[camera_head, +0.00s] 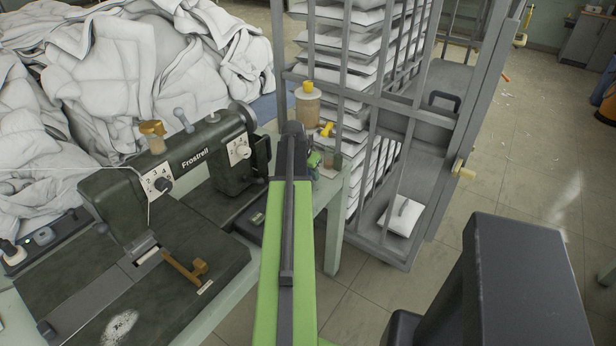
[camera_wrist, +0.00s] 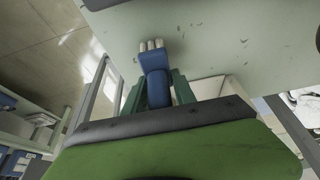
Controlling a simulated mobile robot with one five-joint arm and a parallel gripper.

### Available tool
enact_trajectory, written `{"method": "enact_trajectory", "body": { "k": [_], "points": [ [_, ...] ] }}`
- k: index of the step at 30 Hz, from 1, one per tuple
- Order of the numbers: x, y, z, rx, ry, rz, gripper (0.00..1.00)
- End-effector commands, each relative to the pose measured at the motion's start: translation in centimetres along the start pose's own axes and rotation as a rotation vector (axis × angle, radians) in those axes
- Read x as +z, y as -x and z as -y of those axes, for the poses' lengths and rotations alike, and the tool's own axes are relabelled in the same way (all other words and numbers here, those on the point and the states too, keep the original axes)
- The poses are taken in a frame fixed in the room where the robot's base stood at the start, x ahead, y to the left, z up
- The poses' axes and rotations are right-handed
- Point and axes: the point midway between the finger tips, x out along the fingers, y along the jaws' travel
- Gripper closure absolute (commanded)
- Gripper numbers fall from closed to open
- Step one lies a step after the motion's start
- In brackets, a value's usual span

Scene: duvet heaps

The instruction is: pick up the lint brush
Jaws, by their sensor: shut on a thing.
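My gripper (camera_wrist: 157,88) shows in the wrist view with a green finger on each side of a blue object. It is shut on this object, which I take to be the lint brush (camera_wrist: 155,66). The brush has a blue body and a pale, several-part tip pointing up in the picture, against the pale tabletop (camera_wrist: 235,50). I cannot tell whether it touches the tabletop.
A dark sewing machine (camera_head: 165,172) fills the table left of my arm. White duvets (camera_head: 130,70) heap behind. A grey rack cart (camera_head: 385,100) stands behind the corner. Open floor (camera_head: 520,170) lies right.

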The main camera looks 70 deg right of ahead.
Motion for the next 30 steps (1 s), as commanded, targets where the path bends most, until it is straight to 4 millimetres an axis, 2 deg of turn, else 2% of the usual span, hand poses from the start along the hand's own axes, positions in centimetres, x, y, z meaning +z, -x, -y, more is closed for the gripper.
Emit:
{"method": "enact_trajectory", "body": {
  "k": [1,6,12,18,24,30],
  "points": [
    [-0.5,1.2,0.0,0.0,0.0,0.0,1.0],
    [-1.6,3.9,-0.2,0.0,-0.001,0.0,1.0],
    [-0.7,7.1,-5.1,0.001,-0.002,-0.001,1.0],
    [-0.2,9.8,-9.0,0.001,-0.004,0.0,1.0],
    [-0.1,10.8,-10.8,0.001,-0.002,0.0,1.0],
    [0.0,10.7,-11.0,0.0,-0.001,0.0,1.0]
  ]
}}
